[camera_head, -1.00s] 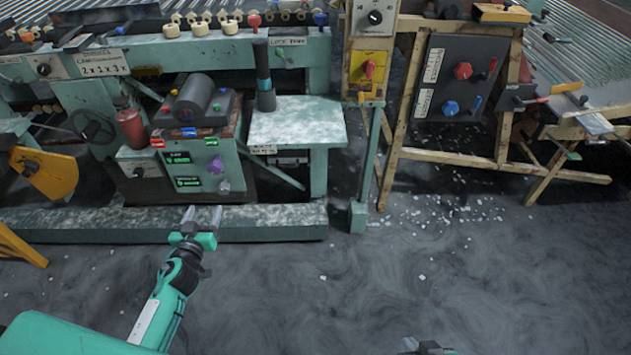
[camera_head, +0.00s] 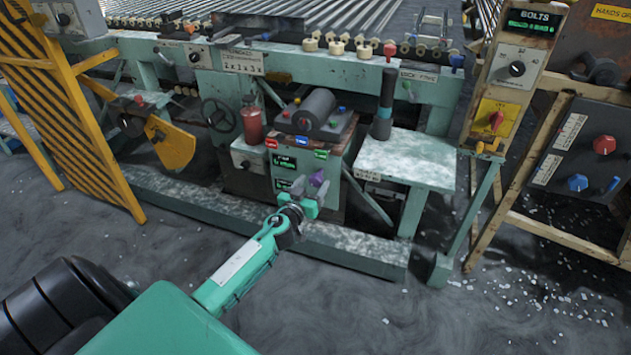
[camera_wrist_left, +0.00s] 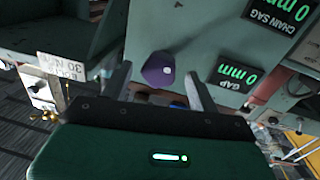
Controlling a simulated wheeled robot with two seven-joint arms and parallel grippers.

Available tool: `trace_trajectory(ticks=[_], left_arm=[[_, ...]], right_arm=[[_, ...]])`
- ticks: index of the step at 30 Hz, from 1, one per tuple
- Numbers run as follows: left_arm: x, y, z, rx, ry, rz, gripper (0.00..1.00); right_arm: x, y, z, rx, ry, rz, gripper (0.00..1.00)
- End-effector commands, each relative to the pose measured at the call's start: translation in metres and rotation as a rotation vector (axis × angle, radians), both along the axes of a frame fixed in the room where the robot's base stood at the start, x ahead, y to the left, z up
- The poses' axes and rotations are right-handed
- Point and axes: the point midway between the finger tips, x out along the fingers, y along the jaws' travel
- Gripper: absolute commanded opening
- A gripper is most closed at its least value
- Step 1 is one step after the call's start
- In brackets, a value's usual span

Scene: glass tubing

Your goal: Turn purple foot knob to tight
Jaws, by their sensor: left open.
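A purple knob (camera_head: 318,178) sits on the front of the green machine box, right beside my left gripper (camera_head: 308,192). In the left wrist view the faceted purple knob (camera_wrist_left: 158,70) stands on the panel, framed by the two fingers and a little beyond their tips. The left gripper (camera_wrist_left: 160,85) is open and empty, apart from the knob as far as I can tell. The fingers partly cover the lower panel in the head view, and a second purple knob cannot be made out there. My right gripper is out of view.
The green displays for gap (camera_wrist_left: 236,77) and chain sag (camera_wrist_left: 283,15) both read 0 mm. A red canister (camera_head: 252,124) stands left of the box, and a pale side table (camera_head: 405,158) stands right.

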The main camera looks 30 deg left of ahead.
Motion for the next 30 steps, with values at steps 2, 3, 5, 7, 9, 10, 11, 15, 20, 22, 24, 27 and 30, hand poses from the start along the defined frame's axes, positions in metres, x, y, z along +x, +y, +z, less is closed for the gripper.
trace_trajectory(ticks=[2, 3, 5, 7, 9, 10, 11, 15, 20, 22, 24, 27, 30], left_arm=[[0.009, 0.001, -0.001, 0.0, 0.0, -0.001, 0.61], [0.013, 0.001, 0.0, -0.001, 0.0, -0.001, 0.61], [0.017, 0.002, 0.0, 0.0, 0.0, -0.001, 0.61], [0.02, 0.003, -0.001, -0.001, 0.001, 0.0, 0.61], [0.022, 0.003, 0.0, -0.001, 0.0, -0.001, 0.61], [0.023, 0.003, 0.0, -0.001, 0.0, -0.001, 0.61], [0.023, 0.003, 0.0, -0.001, 0.0, -0.001, 0.61], [0.023, 0.003, 0.0, -0.001, 0.001, -0.001, 0.61], [0.023, 0.003, 0.0, -0.001, 0.001, -0.001, 0.45], [0.023, 0.003, 0.0, -0.001, 0.001, -0.001, 0.31], [0.023, 0.003, 0.0, -0.001, 0.001, -0.001, 0.18], [0.023, 0.003, 0.0, 0.0, 0.001, -0.001, 0.16], [0.023, 0.003, 0.0, 0.006, 0.002, -0.001, 0.17]], right_arm=[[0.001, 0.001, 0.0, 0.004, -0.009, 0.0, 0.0], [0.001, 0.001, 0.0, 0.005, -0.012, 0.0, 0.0], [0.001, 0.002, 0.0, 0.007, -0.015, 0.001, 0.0], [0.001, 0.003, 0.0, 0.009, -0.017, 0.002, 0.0], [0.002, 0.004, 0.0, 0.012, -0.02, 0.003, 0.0], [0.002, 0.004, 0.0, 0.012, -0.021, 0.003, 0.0], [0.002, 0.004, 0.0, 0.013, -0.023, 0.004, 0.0], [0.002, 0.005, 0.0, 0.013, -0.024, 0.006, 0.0], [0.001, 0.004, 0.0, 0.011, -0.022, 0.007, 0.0], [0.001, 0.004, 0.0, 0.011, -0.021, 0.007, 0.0], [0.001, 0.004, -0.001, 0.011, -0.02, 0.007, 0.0], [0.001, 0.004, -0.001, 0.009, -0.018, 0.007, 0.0], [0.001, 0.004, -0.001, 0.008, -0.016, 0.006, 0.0]])
